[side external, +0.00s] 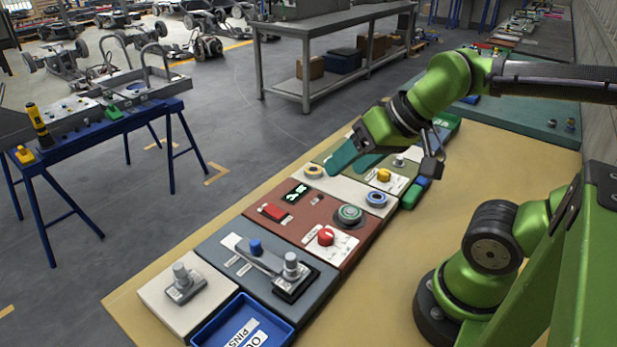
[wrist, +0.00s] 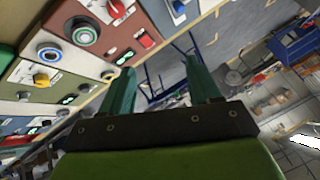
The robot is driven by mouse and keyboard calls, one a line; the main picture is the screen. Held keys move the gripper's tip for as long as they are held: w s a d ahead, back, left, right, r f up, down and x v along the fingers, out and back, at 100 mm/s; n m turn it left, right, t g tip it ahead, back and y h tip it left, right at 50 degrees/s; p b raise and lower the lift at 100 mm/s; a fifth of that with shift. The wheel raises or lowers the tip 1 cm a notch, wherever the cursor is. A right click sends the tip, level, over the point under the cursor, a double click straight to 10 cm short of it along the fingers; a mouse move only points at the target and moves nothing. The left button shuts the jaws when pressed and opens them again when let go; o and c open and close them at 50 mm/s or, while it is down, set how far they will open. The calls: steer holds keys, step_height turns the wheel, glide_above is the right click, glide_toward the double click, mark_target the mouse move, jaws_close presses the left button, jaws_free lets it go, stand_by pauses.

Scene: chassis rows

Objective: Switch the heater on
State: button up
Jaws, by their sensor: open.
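A row of control panels lies on the tan bench; the labels are too small to read, so I cannot tell which control is the heater's. The red-brown panel (side external: 290,219) has a red rocker (side external: 273,212), a lit green display (side external: 295,194), a green round button (side external: 349,214) and a red knob (side external: 326,236). The pale panel beyond has a yellow-ringed button (side external: 313,171) and a blue-ringed button (side external: 376,199). The green panel has a yellow knob (side external: 383,175). My gripper (side external: 350,165) is open and empty, above the pale and green panels. Its fingers (wrist: 160,68) are apart in the wrist view.
A blue-grey panel (side external: 217,245) with a blue knob and a grey lever lies nearer the camera. A blue tray (side external: 215,328) and a pale panel with a grey switch (side external: 183,281) are at the near end. The tan bench top (side external: 480,165) is bare right of the panels.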

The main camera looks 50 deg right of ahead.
steer(key=shift+w+f+g, duration=0.1)
steer(key=shift+f+g, duration=0.2)
steer(key=shift+f, duration=0.1)
steer(key=c, duration=0.5)
steer(key=shift+g, duration=0.7)
steer(key=w, duration=0.2)
steer(key=w+f, duration=0.1)
steer(key=w, duration=0.1)
steer(key=shift+f, duration=0.1)
jaws_close()
steer(key=w+d+f+n+g+h, duration=0.1)
steer(key=w+n, duration=0.1)
steer(key=w, duration=0.6)
steer(key=w+d+f+n+g+h, duration=0.1)
steer(key=w+f+n+g, duration=0.1)
steer(key=w, duration=0.5)
steer(key=shift+w+f+g, duration=0.25)
steer(key=shift+w+g, duration=0.05)
steer(key=shift+w, duration=0.05)
